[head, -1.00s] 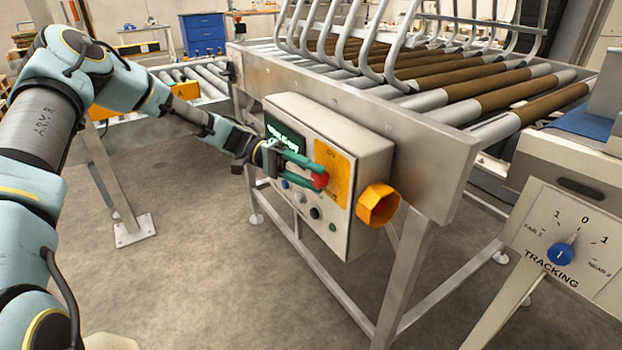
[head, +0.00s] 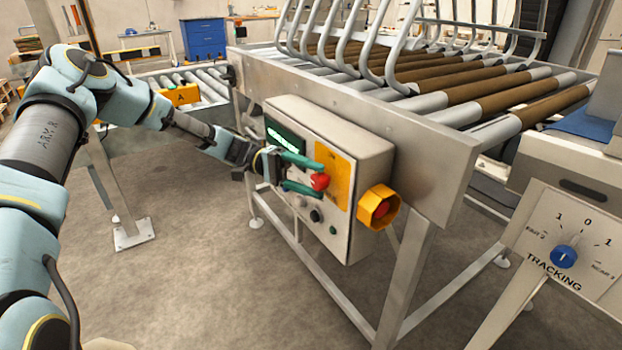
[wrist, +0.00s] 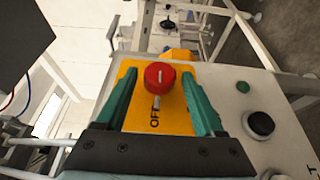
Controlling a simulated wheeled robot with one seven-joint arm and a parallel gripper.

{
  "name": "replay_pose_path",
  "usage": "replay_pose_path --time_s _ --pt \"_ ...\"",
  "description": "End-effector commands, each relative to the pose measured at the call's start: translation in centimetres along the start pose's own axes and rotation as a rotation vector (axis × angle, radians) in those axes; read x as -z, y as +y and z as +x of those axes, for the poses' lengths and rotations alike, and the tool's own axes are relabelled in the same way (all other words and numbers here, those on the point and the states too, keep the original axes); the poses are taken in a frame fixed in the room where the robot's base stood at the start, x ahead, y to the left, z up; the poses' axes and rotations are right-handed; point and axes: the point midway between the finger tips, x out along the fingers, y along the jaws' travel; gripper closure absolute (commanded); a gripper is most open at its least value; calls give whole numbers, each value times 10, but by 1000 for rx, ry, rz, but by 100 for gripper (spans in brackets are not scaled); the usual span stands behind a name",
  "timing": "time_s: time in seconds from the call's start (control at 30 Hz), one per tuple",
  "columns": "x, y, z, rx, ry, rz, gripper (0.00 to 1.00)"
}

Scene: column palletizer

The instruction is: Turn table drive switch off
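The red rotary switch (head: 320,182) is on a yellow plate (head: 333,172) on the front of a grey control box (head: 362,158). In the wrist view, the red knob (wrist: 159,75) has a pale mark on its face. The word OFF is printed on the plate on the near side of the knob. My gripper (head: 318,180) is at the box with its green fingers on either side of the knob. In the wrist view my gripper (wrist: 159,75) is open, with a visible gap between the knob and each finger.
A roller conveyor (head: 470,95) stands behind. A TRACKING selector panel (head: 563,257) stands at the right.

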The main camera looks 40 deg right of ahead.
Motion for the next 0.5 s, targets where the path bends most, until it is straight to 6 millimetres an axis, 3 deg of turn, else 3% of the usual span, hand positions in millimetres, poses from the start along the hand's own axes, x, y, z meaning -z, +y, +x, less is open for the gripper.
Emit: replay_pose_path --time_s 0.33,0.5 --pt "0 0 -2 1 0 1 21" --pt "1 -2 -21 2 3 3 21"
